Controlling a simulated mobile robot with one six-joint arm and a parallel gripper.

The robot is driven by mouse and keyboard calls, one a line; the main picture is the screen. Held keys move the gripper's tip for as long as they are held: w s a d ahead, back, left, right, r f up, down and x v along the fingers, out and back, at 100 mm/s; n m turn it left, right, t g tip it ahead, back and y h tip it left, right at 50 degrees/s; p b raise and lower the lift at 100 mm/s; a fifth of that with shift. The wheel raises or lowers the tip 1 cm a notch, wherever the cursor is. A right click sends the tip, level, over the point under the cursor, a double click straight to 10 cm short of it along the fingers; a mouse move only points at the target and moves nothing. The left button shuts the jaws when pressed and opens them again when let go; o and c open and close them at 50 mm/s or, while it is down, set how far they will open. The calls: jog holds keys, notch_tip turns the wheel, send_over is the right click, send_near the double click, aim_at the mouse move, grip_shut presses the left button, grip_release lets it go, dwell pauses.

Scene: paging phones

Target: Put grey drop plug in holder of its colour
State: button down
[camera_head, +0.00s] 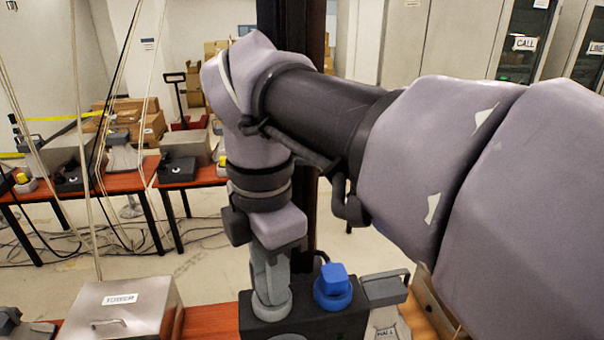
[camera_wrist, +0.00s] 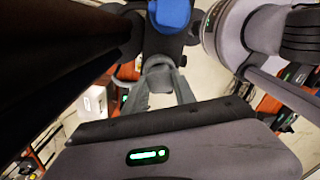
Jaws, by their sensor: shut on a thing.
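My gripper (camera_head: 271,288) points down over a black box (camera_head: 318,325) and is shut on the grey drop plug. The plug is mostly hidden between the fingers; a grey part of it shows between the fingertips in the wrist view (camera_wrist: 158,68). A round grey holder (camera_head: 273,307) on the box top is right under the fingertips. I cannot tell whether the plug sits in it or just above it. A blue plug (camera_head: 334,278) stands in a blue holder (camera_head: 333,299) to the right. The blue plug also shows in the wrist view (camera_wrist: 171,13).
A grey metal box with a label (camera_head: 122,305) stands at the left on the red-brown table (camera_head: 212,322). A grey part (camera_head: 385,288) sticks out at the black box's right side. Other tables with phone gear and hanging cords are behind at the left.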

jog(key=shift+f, duration=0.15)
jog(key=c, duration=1)
grip_release()
notch_tip(320, 180, up, 13)
jog(key=p, duration=0.5)
jog(key=shift+f, duration=0.2)
